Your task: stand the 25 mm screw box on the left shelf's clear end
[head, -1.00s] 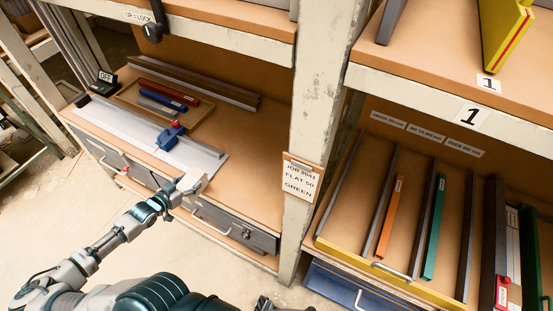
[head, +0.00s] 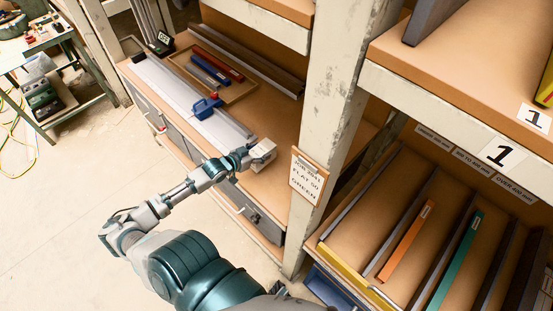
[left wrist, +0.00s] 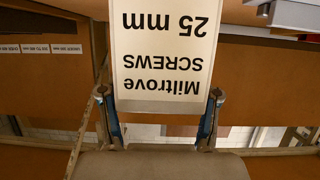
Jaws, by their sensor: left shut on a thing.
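The 25 mm screw box (head: 264,152) is pale. In the left wrist view its label (left wrist: 165,50) reads Miltrove SCREWS 25 mm, upside down in the picture. My left gripper (head: 246,158) is shut on it, with a finger at each side of the box in the left wrist view (left wrist: 160,120). The box is at the right end of the left shelf (head: 270,112), near its front edge. I cannot tell whether its base touches the shelf. The shelf is bare wood around and behind the box. My right gripper is not clearly in view.
A blue tool (head: 206,107) sits on a pale metal strip (head: 170,88) left of the box. A wooden tray (head: 240,95) holds red and blue bars behind it. An upright post (head: 335,100) with a job card (head: 307,176) stands close to the right.

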